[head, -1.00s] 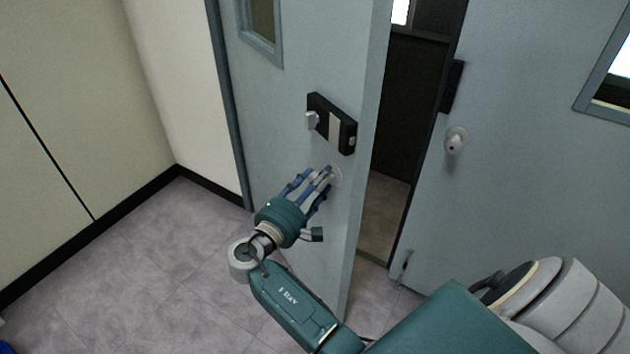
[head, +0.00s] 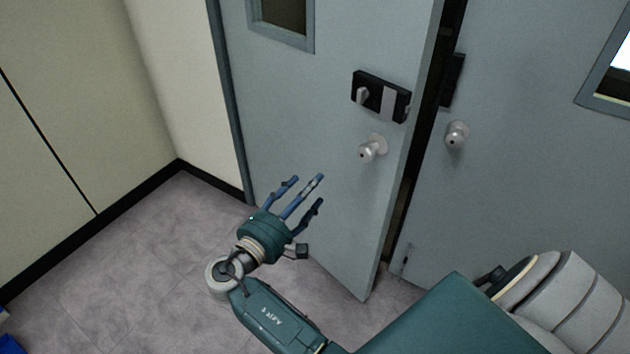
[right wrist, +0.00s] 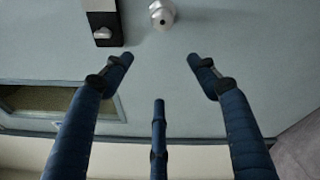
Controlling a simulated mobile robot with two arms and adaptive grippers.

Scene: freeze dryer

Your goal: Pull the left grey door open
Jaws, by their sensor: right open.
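The left grey door (head: 345,215) stands ajar, with a narrow dark gap between its free edge and the right door. Its round silver knob (head: 371,149) sits below a black lock box (head: 380,96). My right gripper (head: 306,190) is open and empty in front of the door, left of and below the knob, apart from it. In the right wrist view, the open fingers (right wrist: 160,75) spread below the knob (right wrist: 162,14), with nothing between them. The lock box (right wrist: 103,20) shows at the top left there. My left gripper is not in view.
The right grey door (head: 520,170) has its own silver knob (head: 457,133) and a window. A cream wall (head: 165,90) with black skirting stands at left. The grey tiled floor (head: 130,260) is clear there, except for a blue object (head: 10,335) at the bottom-left corner.

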